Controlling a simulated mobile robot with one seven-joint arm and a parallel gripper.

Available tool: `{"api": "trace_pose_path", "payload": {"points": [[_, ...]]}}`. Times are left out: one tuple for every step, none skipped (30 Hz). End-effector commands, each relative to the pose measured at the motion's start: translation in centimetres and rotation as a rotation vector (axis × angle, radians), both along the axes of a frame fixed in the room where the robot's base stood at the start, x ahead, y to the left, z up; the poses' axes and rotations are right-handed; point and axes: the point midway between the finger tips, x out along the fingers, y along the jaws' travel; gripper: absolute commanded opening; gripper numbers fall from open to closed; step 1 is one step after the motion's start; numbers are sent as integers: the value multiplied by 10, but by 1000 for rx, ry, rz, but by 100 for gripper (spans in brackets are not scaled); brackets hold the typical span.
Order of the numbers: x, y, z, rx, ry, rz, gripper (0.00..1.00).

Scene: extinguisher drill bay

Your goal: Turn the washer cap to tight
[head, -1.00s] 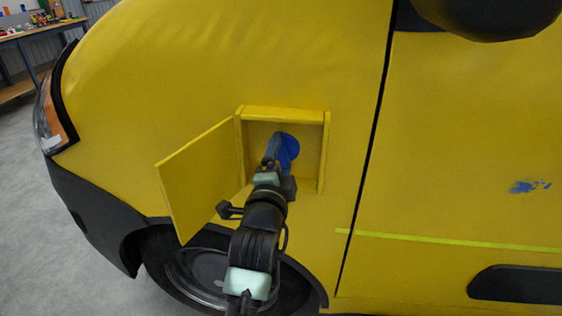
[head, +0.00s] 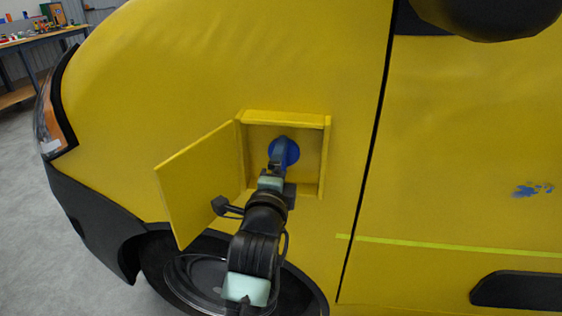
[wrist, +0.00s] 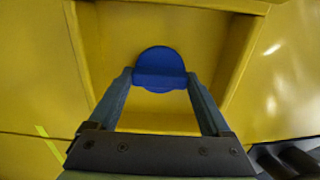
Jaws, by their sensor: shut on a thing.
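The washer cap is a round blue disc with a raised grip bar across it. It sits at the back of a yellow recessed box in the vehicle's side; the cap shows in the head view (head: 291,151) and in the wrist view (wrist: 160,57). My gripper (wrist: 160,79) reaches into the recess and is shut on the cap's bar, one finger at each end. In the wrist view the bar lies across the picture, about level. In the head view my gripper (head: 279,152) hides the cap's left and lower part. No tight mark can be made out.
The yellow hinged door (head: 203,184) of the recess stands open to the left, close to my arm. A wheel (head: 190,275) is below. A workbench (head: 35,40) stands far back at the left.

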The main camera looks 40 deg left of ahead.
Motion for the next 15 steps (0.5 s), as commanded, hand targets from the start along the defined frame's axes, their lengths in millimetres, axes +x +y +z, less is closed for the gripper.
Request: {"api": "trace_pose_path", "payload": {"points": [[0,0,-1,3,5,1,84],[0,0,-1,4,6,1,90],[0,0,-1,3,5,1,97],[0,0,-1,3,5,1,100],[0,0,-1,2,4,1,100],[0,0,-1,2,4,1,100],[0,0,-1,2,3,1,100],[0,0,-1,2,3,1,100],[0,0,-1,2,2,1,100],[0,0,-1,2,2,1,100],[0,0,-1,1,2,1,100],[-1,-1,-1,1,2,1,100],[-2,-1,-1,1,2,1,100],[-4,-2,-1,0,1,1,100],[-6,-3,-1,0,1,1,100]]}}
